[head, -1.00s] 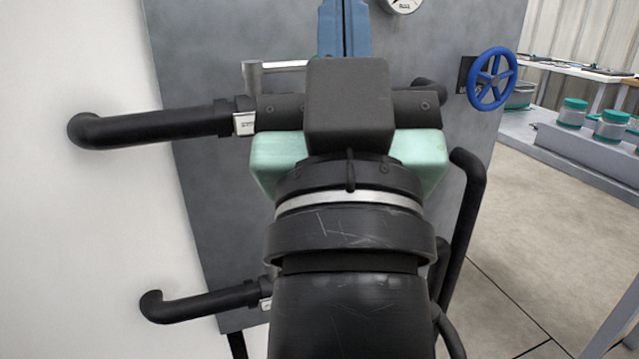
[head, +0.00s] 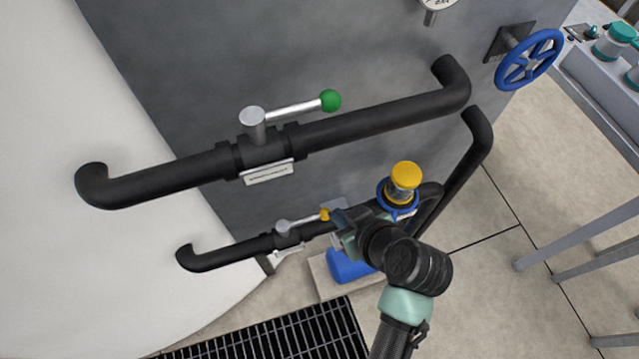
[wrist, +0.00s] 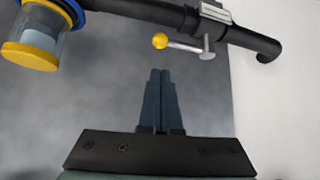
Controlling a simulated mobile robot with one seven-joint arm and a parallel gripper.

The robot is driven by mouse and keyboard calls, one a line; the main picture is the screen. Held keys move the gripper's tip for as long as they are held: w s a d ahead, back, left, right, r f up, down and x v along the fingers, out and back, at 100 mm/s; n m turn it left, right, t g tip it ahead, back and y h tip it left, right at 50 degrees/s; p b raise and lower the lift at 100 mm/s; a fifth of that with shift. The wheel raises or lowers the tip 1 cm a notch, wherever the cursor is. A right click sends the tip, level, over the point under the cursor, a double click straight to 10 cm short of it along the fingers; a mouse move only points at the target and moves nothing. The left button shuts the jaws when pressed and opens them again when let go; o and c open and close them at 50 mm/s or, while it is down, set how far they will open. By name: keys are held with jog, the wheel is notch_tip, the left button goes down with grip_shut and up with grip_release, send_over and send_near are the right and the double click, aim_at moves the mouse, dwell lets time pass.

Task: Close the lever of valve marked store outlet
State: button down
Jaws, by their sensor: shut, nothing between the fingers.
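Two lever valves sit on black pipes on a grey panel. The upper valve (head: 257,125) has a silver lever with a green knob (head: 330,100), lying roughly along its pipe. The lower valve (head: 284,230) has a silver lever with a yellow knob (head: 325,214), also roughly along its pipe. Each has a white label, too small to read. My gripper (head: 335,216) is shut and empty beside the yellow knob in the head view. In the wrist view, the yellow knob (wrist: 160,41) lies just beyond my shut blue fingertips (wrist: 161,72), with no clear contact.
A yellow-capped clear bowl (head: 404,182) with a blue collar stands on the lower pipe, right of my gripper; it also shows in the wrist view (wrist: 35,40). A blue handwheel (head: 529,59) is at upper right. A floor grate (head: 280,335) lies below.

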aim_at(304, 221)
jog(key=b+x, duration=0.1)
jog(key=x, duration=0.8)
jog(key=shift+w+a+f, duration=0.1)
jog(key=shift+w+f, duration=0.05)
jog(key=shift+f, duration=0.25)
